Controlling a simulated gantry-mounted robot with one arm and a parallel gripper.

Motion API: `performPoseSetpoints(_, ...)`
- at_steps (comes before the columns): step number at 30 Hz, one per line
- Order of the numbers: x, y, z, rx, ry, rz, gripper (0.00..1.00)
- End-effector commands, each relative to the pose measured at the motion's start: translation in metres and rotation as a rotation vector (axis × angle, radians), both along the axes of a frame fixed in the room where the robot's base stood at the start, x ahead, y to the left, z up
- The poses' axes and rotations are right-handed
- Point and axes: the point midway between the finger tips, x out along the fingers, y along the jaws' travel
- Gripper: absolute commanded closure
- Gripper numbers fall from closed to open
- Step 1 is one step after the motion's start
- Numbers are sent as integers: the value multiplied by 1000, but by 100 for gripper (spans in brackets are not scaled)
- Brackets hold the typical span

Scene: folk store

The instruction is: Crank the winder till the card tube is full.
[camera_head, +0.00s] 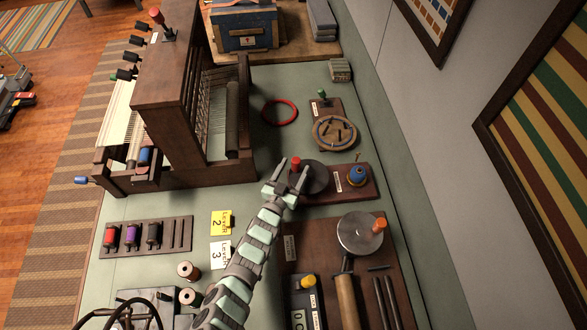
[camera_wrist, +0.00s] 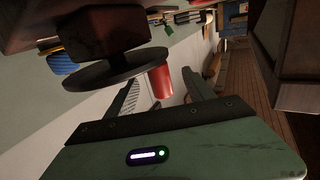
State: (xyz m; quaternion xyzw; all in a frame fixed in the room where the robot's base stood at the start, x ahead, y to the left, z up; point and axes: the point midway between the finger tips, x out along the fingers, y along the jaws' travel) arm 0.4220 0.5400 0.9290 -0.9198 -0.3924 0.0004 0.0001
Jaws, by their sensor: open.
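The winder has a wooden base (camera_head: 338,194), a dark round crank disc (camera_head: 316,178) and a red knob (camera_head: 296,162) on the disc. A blue wound spool (camera_head: 357,177) stands at the right of the base; I take it to be the card tube, but its core is hidden. My gripper (camera_head: 292,171) is open at the disc's left edge. In the wrist view the red knob (camera_wrist: 160,82) is between the two spread fingers, with space beside it. The disc (camera_wrist: 98,71) and blue spool (camera_wrist: 60,63) also show there.
A wooden loom (camera_head: 165,95) stands at the left. A round pegged device (camera_head: 335,133) and a red ring (camera_head: 279,112) lie behind the winder. A wall runs along the right.

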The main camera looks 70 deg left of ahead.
Motion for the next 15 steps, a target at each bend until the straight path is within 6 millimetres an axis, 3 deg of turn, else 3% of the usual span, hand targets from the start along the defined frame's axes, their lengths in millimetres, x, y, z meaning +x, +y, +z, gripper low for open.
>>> performPoseSetpoints(15,-17,-17,2,0,1,0,38)
